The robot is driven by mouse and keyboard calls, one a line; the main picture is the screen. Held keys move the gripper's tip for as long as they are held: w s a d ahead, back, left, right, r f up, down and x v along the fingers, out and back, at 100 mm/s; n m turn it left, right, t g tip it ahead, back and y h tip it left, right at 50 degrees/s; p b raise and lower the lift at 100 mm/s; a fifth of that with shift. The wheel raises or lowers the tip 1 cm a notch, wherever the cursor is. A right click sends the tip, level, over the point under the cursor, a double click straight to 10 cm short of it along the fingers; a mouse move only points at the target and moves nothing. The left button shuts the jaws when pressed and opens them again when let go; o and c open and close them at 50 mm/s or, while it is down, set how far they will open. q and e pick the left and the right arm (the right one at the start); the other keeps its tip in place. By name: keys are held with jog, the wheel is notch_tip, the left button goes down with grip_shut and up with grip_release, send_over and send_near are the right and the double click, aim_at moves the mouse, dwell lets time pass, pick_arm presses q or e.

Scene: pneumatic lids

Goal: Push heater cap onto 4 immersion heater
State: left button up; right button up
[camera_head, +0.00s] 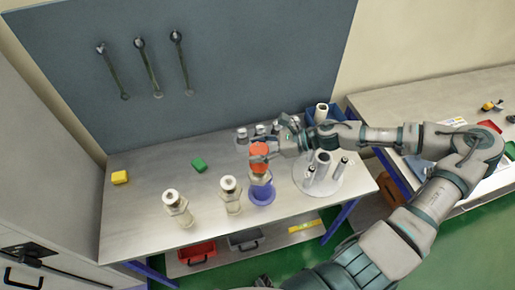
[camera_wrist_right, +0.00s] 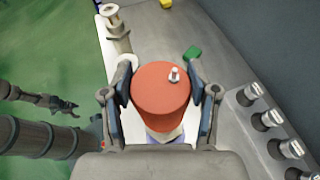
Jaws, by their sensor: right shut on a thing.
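My right gripper (camera_head: 268,156) is shut on the red-orange heater cap (camera_head: 259,149). In the right wrist view the cap (camera_wrist_right: 161,100) sits between the two fingers, with a small metal stub on its top. Below it, a pale immersion heater (camera_head: 260,177) stands upright in a blue round holder (camera_head: 263,194). The cap is over this heater; I cannot tell how far it is seated. Two more pale heaters, one on the left (camera_head: 177,206) and one in the middle (camera_head: 231,199), stand without red caps. My left gripper (camera_wrist_right: 65,106) shows small at the left of the wrist view.
A round plate (camera_head: 332,187) with metal cylinders stands right of the held cap. A rack (camera_wrist_right: 270,135) of metal parts lies beside the right gripper. Green (camera_head: 198,165) and yellow (camera_head: 120,177) blocks lie on the table. Bins (camera_head: 197,253) sit below. The table's left side is mostly free.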

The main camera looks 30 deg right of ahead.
jog(key=shift+a+f+b, duration=0.35)
jog(key=shift+f+b, duration=0.05)
jog(key=shift+f, duration=0.1)
jog(key=shift+r, duration=0.25)
jog(key=shift+d+r, duration=0.15)
jog(key=shift+d, duration=0.05)
jog(key=shift+d, duration=0.2)
dwell(0.6)
dwell(1.2)
jog(key=shift+f+b, duration=1)
jog(key=shift+b, duration=0.05)
jog(key=shift+f+b, duration=1.7)
jog(key=shift+f, duration=0.5)
